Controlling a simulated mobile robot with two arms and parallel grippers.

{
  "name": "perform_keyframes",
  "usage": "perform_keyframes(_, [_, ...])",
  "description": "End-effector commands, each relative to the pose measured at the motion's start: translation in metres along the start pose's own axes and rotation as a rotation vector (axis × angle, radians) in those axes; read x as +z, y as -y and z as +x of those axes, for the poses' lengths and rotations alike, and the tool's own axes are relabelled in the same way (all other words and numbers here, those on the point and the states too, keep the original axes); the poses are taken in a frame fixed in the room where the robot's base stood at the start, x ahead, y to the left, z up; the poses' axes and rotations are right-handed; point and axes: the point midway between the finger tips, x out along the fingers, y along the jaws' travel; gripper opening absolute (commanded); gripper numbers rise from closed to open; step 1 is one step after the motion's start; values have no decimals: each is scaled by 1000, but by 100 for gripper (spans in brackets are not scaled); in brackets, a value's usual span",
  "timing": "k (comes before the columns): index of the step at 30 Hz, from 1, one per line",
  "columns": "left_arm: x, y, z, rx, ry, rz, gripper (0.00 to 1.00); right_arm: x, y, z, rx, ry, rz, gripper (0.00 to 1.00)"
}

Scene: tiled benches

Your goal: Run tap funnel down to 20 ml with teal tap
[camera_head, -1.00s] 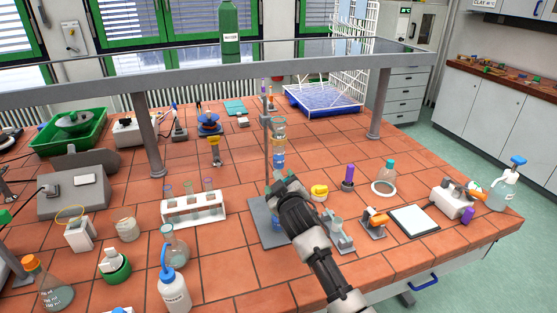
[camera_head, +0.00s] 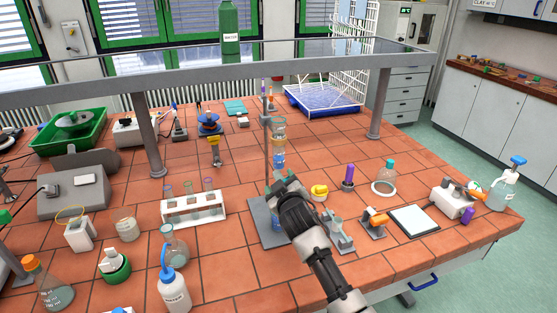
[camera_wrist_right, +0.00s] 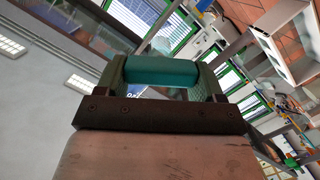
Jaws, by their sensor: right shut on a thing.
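The tap funnel (camera_head: 279,140) is a tall clear glass vessel, held upright at the stand (camera_head: 267,150) with a grey base plate (camera_head: 262,232). Blue liquid shows in its lower visible part; the scale is too small to read. My right gripper (camera_head: 284,186) is at the funnel's lower end and hides what is below it. In the right wrist view, the teal tap (camera_wrist_right: 160,72) lies between the fingers, and my right gripper (camera_wrist_right: 163,75) is shut on it. My left gripper is not in view.
A white rack (camera_head: 194,210) with tubes stands left of the stand. A yellow-capped item (camera_head: 319,192) and a grey-green holder (camera_head: 339,235) sit close to the right of my arm.

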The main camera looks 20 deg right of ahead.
Motion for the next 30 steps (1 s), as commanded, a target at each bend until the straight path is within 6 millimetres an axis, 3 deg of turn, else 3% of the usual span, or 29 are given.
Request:
perform_keyframes(7, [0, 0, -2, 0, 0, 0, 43, 0, 0, 0, -5, 2, 20, 40])
perform_keyframes(15, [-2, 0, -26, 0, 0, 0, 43, 0, -6, 0, -76, 3, 492, 40])
perform_keyframes(23, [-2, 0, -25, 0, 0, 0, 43, 2, -5, 0, -84, 1, 548, 40])
perform_keyframes(24, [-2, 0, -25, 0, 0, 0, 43, 2, -5, 0, -84, 1, 548, 74])
perform_keyframes(28, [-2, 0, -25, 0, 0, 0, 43, 2, -5, 0, -83, 1, 546, 94])
perform_keyframes(30, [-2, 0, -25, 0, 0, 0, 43, 2, -5, 0, -83, 0, 545, 98])
